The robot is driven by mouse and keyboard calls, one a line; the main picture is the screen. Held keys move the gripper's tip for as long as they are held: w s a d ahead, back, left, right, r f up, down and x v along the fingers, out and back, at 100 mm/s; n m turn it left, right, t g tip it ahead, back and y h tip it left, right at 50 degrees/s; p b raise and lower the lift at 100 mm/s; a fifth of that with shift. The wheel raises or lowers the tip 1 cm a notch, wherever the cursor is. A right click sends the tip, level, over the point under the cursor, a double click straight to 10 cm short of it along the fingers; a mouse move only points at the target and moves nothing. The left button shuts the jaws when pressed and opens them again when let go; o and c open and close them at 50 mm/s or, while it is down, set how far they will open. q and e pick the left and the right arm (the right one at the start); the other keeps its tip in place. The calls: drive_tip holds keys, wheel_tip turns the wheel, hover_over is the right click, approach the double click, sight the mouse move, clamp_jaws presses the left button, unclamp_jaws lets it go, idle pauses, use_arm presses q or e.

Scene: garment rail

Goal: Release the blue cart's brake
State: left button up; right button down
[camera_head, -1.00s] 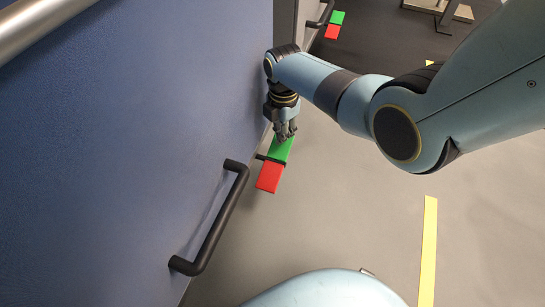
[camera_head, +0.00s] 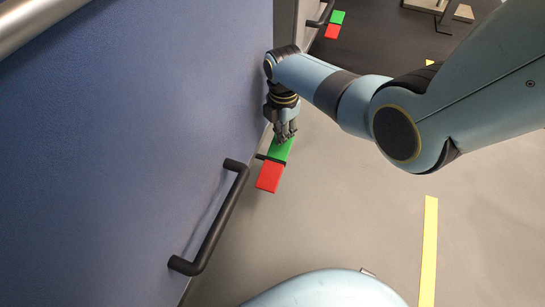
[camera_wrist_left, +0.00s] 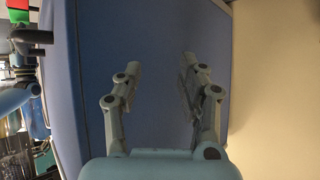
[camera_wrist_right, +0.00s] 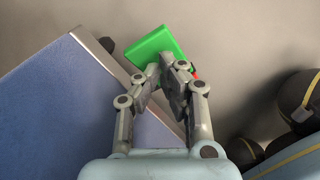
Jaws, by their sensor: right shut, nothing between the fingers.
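The blue cart (camera_head: 130,150) fills the left of the head view. Its brake pedal shows low beside the panel, with a green half (camera_head: 279,150) and a red half (camera_head: 270,177). My right gripper (camera_head: 284,138) is shut and empty, its fingertips at the green half; contact is hard to tell. In the right wrist view the green half (camera_wrist_right: 158,47) lies just past the fingertips, and the red half is mostly hidden behind them. My left gripper (camera_wrist_left: 160,75) shows in the left wrist view, open with nothing between its fingers, in front of a blue panel.
A black handle (camera_head: 215,222) stands out from the cart's panel. Farther back is another green and red pedal (camera_head: 334,24) by another handle.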

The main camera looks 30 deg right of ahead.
use_arm(q)
drive_tip(key=shift+s+f+b, duration=0.2)
drive_tip(key=shift+f+b, duration=0.3)
drive_tip(key=shift+f, duration=0.1)
drive_tip(key=shift+s+f+b, duration=0.2)
drive_tip(key=shift+f+b, duration=0.3)
drive_tip(key=shift+f, duration=0.1)
use_arm(e)
drive_tip(key=shift+f, duration=1.65)
drive_tip(key=shift+w+r+p, duration=0.1)
drive_tip(key=shift+r+p, duration=0.85)
drive_tip(key=shift+r, duration=0.25)
wheel_tip(320, 180, up, 5)
drive_tip(key=p, duration=0.4)
use_arm(q)
wheel_tip(320, 180, up, 7)
drive_tip(key=w, duration=0.2)
drive_tip(key=shift+w+r+t, duration=0.15)
drive_tip(key=shift+r+t, duration=0.05)
drive_tip(key=shift+t, duration=0.2)
use_arm(e)
drive_tip(key=shift+f, duration=0.15)
